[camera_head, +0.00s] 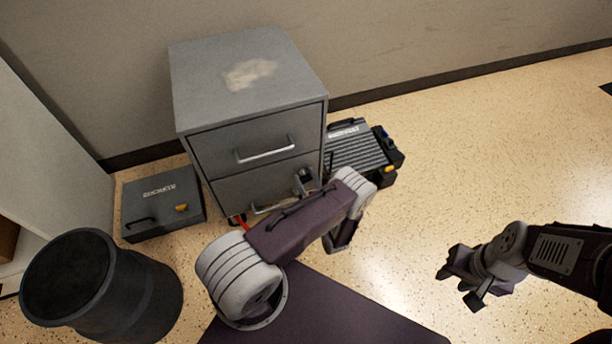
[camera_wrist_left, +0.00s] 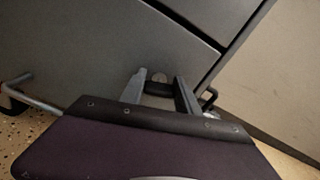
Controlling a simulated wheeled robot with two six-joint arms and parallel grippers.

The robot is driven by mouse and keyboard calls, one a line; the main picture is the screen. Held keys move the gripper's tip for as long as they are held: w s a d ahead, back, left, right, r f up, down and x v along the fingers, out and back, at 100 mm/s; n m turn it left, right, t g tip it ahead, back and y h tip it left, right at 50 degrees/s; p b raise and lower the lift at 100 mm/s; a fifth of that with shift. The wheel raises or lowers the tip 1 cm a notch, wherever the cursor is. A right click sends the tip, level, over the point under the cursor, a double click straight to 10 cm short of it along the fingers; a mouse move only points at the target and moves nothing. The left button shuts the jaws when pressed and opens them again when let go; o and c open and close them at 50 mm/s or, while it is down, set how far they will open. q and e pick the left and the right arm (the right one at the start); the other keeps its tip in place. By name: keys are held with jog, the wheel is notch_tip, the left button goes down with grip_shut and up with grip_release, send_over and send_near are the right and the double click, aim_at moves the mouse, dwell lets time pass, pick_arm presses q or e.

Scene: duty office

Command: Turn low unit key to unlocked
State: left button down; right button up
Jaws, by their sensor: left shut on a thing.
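The low unit is a grey two-drawer metal cabinet (camera_head: 222,132) against the wall. Its drawers are closed as far as I can see. My left gripper (camera_head: 304,181) is at the upper right of the lower drawer front. In the left wrist view, my left gripper (camera_wrist_left: 160,88) has its fingers on either side of a small dark key (camera_wrist_left: 158,88), shut on it. A small round metal lock face (camera_wrist_left: 158,77) shows just beyond the key. The key's turn angle is hard to tell. My right gripper (camera_head: 458,286) is open and empty above the floor at right.
A dark grey case (camera_head: 160,190) lies left of the cabinet and a ribbed black case (camera_head: 358,150) lies right of it. A black bin (camera_head: 120,280) stands at front left. The upper drawer handle (camera_head: 265,150) sticks out. Floor at right is clear.

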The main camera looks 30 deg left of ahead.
pick_arm(q)
jog(key=n+p, duration=0.2)
jog(key=n, duration=0.1)
jog(key=shift+s+r+n, duration=0.1)
jog(key=shift+n, duration=0.3)
jog(key=n+p, duration=0.1)
jog(key=n, duration=0.2)
jog(key=shift+a+n+p, duration=0.1)
jog(key=shift+n+p, duration=0.2)
jog(key=shift+p, duration=0.1)
jog(key=n+p, duration=0.1)
jog(key=n, duration=0.2)
jog(key=shift+n+p, duration=0.3)
jog(key=shift+p, duration=0.05)
jog(key=shift+f+n+p, duration=0.2)
jog(key=shift+n+p, duration=0.15)
jog(key=shift+n, duration=0.55)
jog(key=shift+f+n+p, duration=0.15)
jog(key=shift+n+p, duration=0.2)
jog(key=shift+n, duration=0.55)
jog(key=c, duration=0.9)
grip_release()
jog(key=shift+s, duration=0.1)
